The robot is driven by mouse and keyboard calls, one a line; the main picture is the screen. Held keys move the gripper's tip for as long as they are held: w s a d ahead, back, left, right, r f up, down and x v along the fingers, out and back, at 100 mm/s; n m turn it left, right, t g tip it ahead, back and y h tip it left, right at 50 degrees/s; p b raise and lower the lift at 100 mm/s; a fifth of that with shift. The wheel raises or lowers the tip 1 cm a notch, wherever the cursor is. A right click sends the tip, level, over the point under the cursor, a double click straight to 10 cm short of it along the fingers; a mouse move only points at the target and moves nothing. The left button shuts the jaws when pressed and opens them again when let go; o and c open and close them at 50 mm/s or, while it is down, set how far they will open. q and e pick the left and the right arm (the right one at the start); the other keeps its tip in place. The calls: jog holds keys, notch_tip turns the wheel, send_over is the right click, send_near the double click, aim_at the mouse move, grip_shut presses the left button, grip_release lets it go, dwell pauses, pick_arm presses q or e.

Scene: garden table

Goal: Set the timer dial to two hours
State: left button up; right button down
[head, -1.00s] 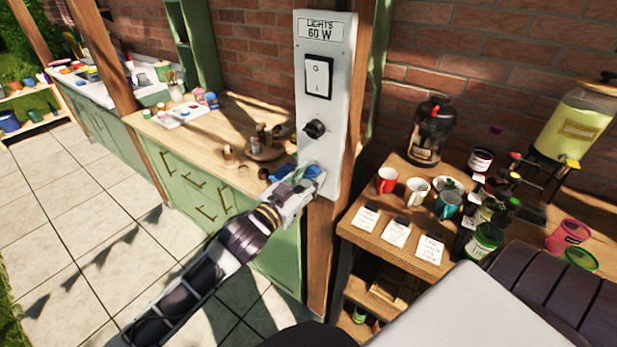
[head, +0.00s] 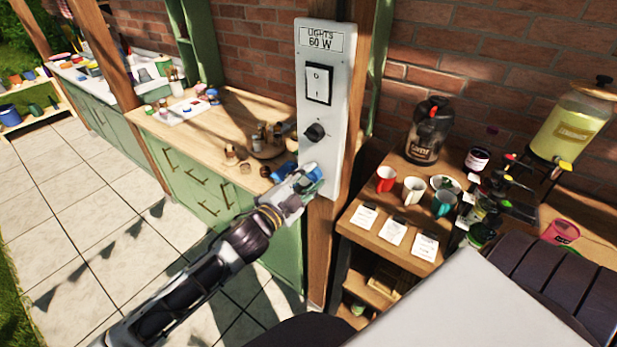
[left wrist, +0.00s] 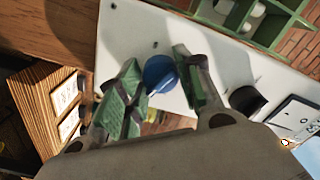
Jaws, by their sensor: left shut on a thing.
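A pale control panel (head: 336,60) is fixed to a wooden post. It carries a LIGHTS 60 W label, a white rocker switch (head: 318,84) and a black knob (head: 315,132). My left gripper (head: 308,178) is at the panel's lower part, below the black knob. In the left wrist view, a round blue dial (left wrist: 159,72) on the panel sits between the green-padded fingers, which are shut on it. The black knob (left wrist: 247,100) is beside the right finger there. The fingers hide the dial in the head view, and I cannot read its setting. My right gripper is not in view.
A wooden worktop (head: 190,135) with small pots stands left of the post. Right of it, a wooden shelf unit (head: 400,240) holds mugs, cards and a dark urn (head: 428,135). A drink dispenser (head: 575,125) stands far right. Tiled floor lies open at left.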

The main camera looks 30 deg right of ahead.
pick_arm(q)
jog(key=shift+m, duration=0.3)
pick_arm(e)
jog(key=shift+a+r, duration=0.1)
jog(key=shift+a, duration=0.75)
pick_arm(q)
jog(key=o, duration=1)
jog(key=shift+v, duration=6.05)
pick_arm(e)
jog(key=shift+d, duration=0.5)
